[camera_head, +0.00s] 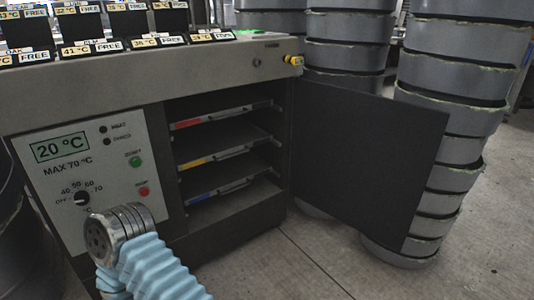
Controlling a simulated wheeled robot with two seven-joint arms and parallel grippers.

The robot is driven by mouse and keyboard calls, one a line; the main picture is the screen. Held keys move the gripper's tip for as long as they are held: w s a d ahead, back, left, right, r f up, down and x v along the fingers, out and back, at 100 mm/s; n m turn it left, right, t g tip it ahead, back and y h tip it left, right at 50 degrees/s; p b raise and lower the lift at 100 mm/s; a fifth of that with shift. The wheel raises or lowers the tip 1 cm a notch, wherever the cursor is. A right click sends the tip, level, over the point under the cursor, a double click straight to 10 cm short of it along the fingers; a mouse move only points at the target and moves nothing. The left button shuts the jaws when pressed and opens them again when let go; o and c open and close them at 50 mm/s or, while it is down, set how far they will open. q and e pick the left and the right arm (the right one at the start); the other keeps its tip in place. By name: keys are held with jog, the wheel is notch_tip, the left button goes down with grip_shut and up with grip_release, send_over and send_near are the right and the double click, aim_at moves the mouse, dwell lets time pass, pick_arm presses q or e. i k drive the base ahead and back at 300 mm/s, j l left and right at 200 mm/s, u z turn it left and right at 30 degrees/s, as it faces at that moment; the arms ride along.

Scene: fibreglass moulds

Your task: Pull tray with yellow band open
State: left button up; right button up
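The tray with the yellow band (197,161) sits in the middle slot of an open cabinet (166,148). It lies between a tray with a red band (187,124) above and a tray with a blue band (202,196) below. All three look pushed in, with light handle bars along their fronts. An arm of mine with a light blue sleeve and a round metal end shows at the lower left, in front of the control panel. No gripper fingers are visible on it. I see no other arm.
The cabinet door (365,158) stands open to the right. A control panel (95,175) with a 20 °C display is left of the slots. Stacked grey moulds (455,85) stand behind the door. The floor (275,270) in front is clear.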

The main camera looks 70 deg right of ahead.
aim_at(197, 145)
jog(key=k+l+z, duration=0.1)
jog(key=z, duration=0.65)
jog(key=k+l+z, duration=0.1)
jog(key=z, duration=0.3)
jog(key=j+z, duration=0.15)
jog(key=z, duration=0.2)
jog(key=i+j+z, duration=0.1)
jog(key=z, duration=0.2)
jog(key=j+z, duration=0.2)
jog(key=z, duration=0.15)
